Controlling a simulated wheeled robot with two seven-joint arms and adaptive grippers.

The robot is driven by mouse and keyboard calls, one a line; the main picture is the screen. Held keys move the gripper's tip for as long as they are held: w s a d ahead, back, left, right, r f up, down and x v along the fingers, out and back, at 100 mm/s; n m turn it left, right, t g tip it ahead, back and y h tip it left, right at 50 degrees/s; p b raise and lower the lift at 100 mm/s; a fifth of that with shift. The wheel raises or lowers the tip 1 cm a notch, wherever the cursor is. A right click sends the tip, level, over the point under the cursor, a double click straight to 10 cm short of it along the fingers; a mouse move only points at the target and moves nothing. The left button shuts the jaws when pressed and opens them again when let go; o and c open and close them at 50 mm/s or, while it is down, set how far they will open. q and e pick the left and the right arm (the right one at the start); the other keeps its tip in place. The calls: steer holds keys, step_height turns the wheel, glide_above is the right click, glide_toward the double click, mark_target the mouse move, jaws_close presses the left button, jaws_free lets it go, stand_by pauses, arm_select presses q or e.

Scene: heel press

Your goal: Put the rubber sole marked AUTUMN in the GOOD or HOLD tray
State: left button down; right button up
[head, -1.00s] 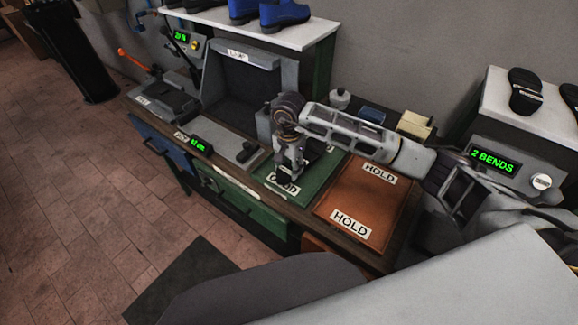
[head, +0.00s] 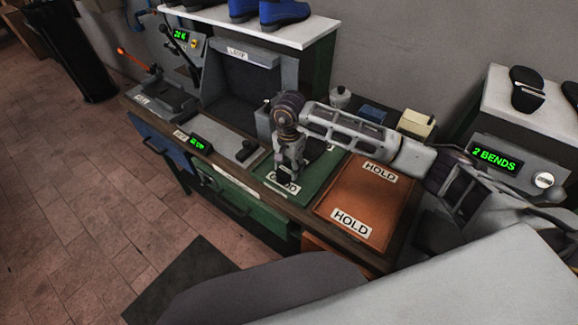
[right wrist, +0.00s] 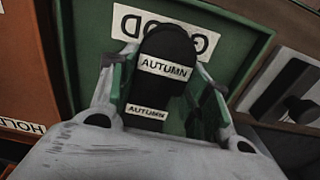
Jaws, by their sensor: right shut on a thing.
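The AUTUMN sole (right wrist: 168,50) is black, with white AUTUMN labels, between the fingers of my right gripper (right wrist: 160,85) in the right wrist view. In the head view my right gripper (head: 287,172) points down over the green GOOD tray (head: 305,192) and is shut on the sole, which is largely hidden there. The GOOD tray is behind the sole in the wrist view (right wrist: 250,45). I cannot tell whether the sole touches the tray floor. The brown HOLD tray (head: 362,205) lies just to the right, with no sole showing in it. My left gripper is not in view.
A grey plate with a dark piece (head: 246,151) on it lies left of the GOOD tray. A grey hooded box (head: 240,85) stands behind. Small containers (head: 372,112) line the back of the bench. A white stand (head: 540,105) at right holds other soles (head: 527,88).

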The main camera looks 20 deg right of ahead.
steer(key=shift+f+b, duration=0.3)
steer(key=shift+b, duration=0.15)
stand_by(1.1)
steer(key=o, duration=1.8)
steer(key=shift+c, duration=0.2)
steer(key=shift+r, duration=0.2)
steer(key=shift+r+p, duration=1.25)
steer(key=shift+r, duration=2.05)
steer(key=shift+s+a, duration=0.1)
steer(key=shift+a, duration=0.05)
